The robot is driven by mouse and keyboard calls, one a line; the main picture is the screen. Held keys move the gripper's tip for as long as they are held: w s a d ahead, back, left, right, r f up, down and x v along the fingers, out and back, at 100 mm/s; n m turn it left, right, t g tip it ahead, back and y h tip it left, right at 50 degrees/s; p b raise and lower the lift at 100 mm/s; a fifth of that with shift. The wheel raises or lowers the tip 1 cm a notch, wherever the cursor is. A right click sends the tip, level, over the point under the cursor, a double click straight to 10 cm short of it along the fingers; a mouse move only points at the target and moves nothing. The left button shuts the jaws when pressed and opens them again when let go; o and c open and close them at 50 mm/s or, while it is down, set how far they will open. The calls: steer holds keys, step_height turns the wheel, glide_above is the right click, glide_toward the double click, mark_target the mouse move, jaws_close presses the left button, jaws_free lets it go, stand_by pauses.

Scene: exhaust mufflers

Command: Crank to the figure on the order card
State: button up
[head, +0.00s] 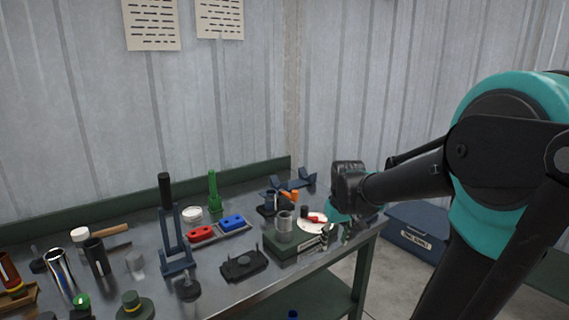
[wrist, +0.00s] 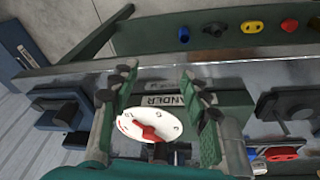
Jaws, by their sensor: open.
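The white round dial (head: 318,229) with a red pointer or crank (head: 314,219) sits on a dark green box (head: 282,246) near the right end of the bench. In the wrist view the dial (wrist: 134,127) lies between my gripper's fingers, its red pointer (wrist: 151,133) near the middle; the marks are too small to read surely. A label ending in "NDER" (wrist: 160,101) is partly hidden. My gripper (wrist: 158,82) is open, its fingers apart on either side of the dial, holding nothing visible. Two cards with dark lines hang on the wall (head: 152,24), (head: 220,18); their text is unreadable.
A metal cylinder (head: 285,222) stands on the box. A black holder (head: 243,264), red and blue parts (head: 202,233) and a tall blue-grey stand (head: 176,256) are to the left. A blue bin (head: 411,238) is on the floor at right.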

steer(key=s+d+f+m+t, duration=0.1)
steer(key=s+d+f+m, duration=0.2)
steer(key=s+f, duration=0.7)
steer(key=s, duration=0.4)
steer(key=shift+d+f+t, duration=0.2)
steer(key=shift+t, duration=0.1)
steer(key=shift+w+r, duration=0.1)
steer(key=shift+w, duration=0.05)
stand_by(1.8)
